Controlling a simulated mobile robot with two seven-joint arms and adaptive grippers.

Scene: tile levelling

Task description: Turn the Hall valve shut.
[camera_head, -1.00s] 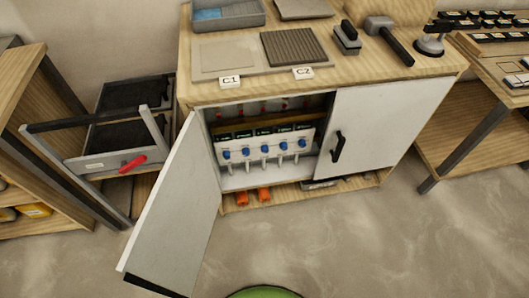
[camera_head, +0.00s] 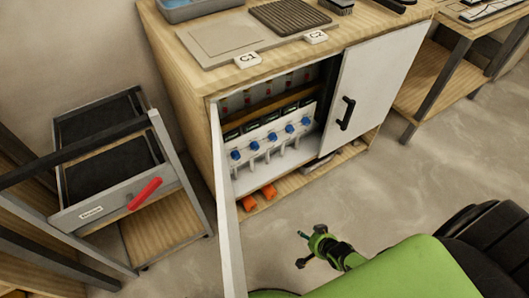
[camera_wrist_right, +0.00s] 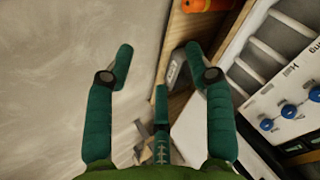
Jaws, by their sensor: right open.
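A white panel (camera_head: 270,142) with a row of several blue valve knobs (camera_head: 270,137) stands inside the open left half of the cabinet. I cannot tell for sure which knob belongs to that label. My right gripper (camera_head: 304,249) is open and empty in front of the cabinet, below and right of the panel and apart from it. Its spread fingers also show in the right wrist view (camera_wrist_right: 160,63). My left gripper is not in view.
The left cabinet door (camera_head: 230,215) stands open, seen nearly edge-on. The right door (camera_head: 375,85) is shut, with a black handle (camera_head: 346,113). Orange objects (camera_head: 259,197) lie on the ledge below the panel. A drawer cart (camera_head: 100,180) with a red handle stands left. Floor in front is clear.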

